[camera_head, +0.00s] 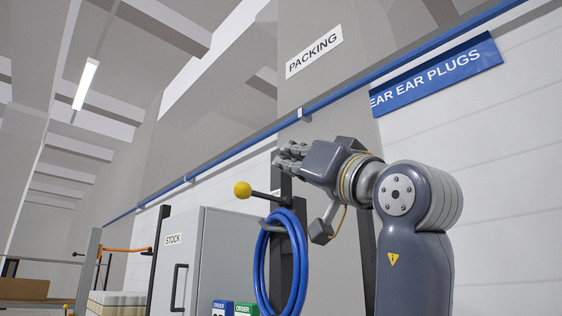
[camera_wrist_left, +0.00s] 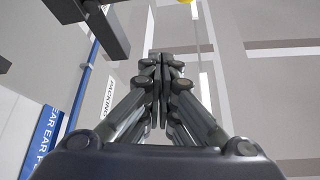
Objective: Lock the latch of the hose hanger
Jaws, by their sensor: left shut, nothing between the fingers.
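The hose hanger is a dark post (camera_head: 285,188) with a coil of blue hose (camera_head: 263,262) hanging from it. Its latch is a dark bar ending in a yellow ball knob (camera_head: 242,190); the bar points left from the post, nearly level. My left gripper (camera_head: 283,158) is shut and empty, just above the bar and to the right of the knob. It looks apart from both. In the left wrist view the closed fingertips (camera_wrist_left: 160,57) show, and a sliver of the yellow knob (camera_wrist_left: 178,2) is at the top edge. My right gripper is out of view.
A grey cabinet (camera_head: 218,245) marked STOCK stands behind the hose to the left. A blue rail (camera_head: 240,138) runs along the wall, with a PACKING sign (camera_head: 314,53) and a blue ear plugs sign (camera_head: 440,72). Small order boxes (camera_head: 245,309) sit below. Open space lies left of the knob.

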